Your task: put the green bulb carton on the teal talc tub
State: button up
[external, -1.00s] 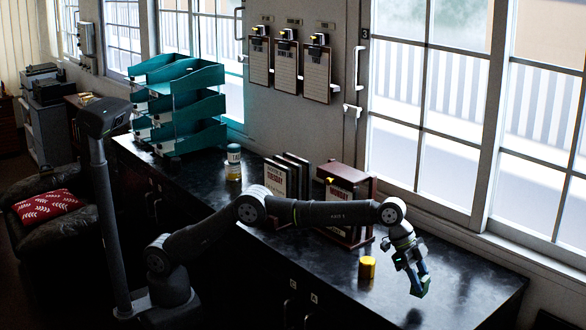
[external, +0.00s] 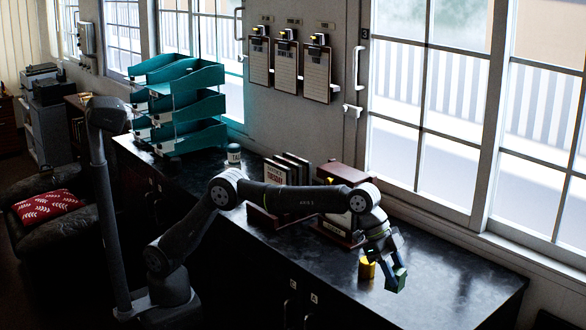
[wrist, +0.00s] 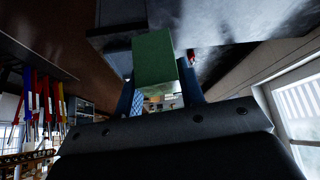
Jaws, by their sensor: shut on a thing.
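My gripper (external: 391,268) is shut on the green bulb carton (external: 398,281), above the right part of the dark counter. In the wrist view the carton (wrist: 154,58) shows as a green face between the two fingers (wrist: 156,88). A small pale tub (external: 234,153) with lettering that seems to start with "TA" stands on the counter near the teal trays, far to the left of my gripper. It looks like the talc tub. My arm hides its lower part, and its teal colour is not clear here.
A yellow cylinder (external: 366,268) stands on the counter just left of the carton. Book-like stands (external: 334,216) and dark upright items (external: 289,170) stand behind my arm. Teal stacked trays (external: 188,105) stand at the left end. The counter's right end (external: 460,280) is clear.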

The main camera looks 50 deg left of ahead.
jog(key=w+a+r+n+t+y, duration=0.1)
jog(key=w+a+r+n+t, duration=0.15)
jog(key=w+a, duration=0.75)
jog(key=w+a+r+n+t, duration=0.1)
jog(key=w+a+r+n, duration=0.2)
jog(key=w+a, duration=0.75)
jog(key=w+a+r+n+t+y, duration=0.1)
jog(key=w+a+r+n+y, duration=0.15)
jog(key=w+a, duration=0.75)
jog(key=w+a+r+n+t+y, duration=0.15)
jog(key=w+a+n, duration=0.3)
jog(key=a, duration=0.95)
jog(key=a+r+n+y, duration=0.3)
jog(key=a+n, duration=0.3)
jog(key=a, duration=2.1)
jog(key=n+g+y, duration=0.3)
jog(key=n, duration=0.3)
send_over(234, 146)
notch_tip(234, 146, down, 4)
jog(key=shift+a+f, duration=0.1)
jog(key=shift+w+a+f, duration=0.1)
jog(key=shift+a, duration=0.05)
jog(key=shift+f, duration=1.95)
jog(key=shift+f, duration=0.1)
